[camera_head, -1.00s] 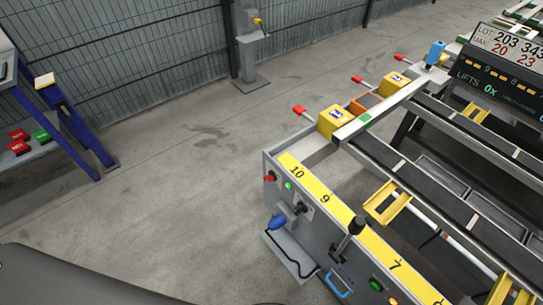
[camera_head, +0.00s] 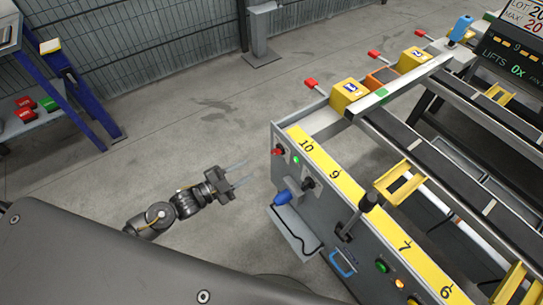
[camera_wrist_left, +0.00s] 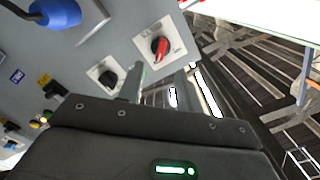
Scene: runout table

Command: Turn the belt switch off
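A grey panel on the end of the runout table carries two rotary switches, and I cannot read which is the belt switch. One has a red handle (camera_head: 279,151) and shows larger on a white plate in the left wrist view (camera_wrist_left: 160,46). The other is a black knob (camera_head: 307,184), also on a white plate in the left wrist view (camera_wrist_left: 108,78). My left gripper (camera_head: 241,173) is open and empty over the floor, left of the panel and apart from it, its fingers pointing towards it. My right gripper is out of view.
A green lamp (camera_head: 295,160) and a blue plug (camera_head: 283,198) sit near the switches. A black-knobbed lever (camera_head: 369,201) and a blue handle (camera_head: 341,264) are further along. Bare floor (camera_head: 195,130) lies between the panel and a blue-legged bench (camera_head: 95,125) at left.

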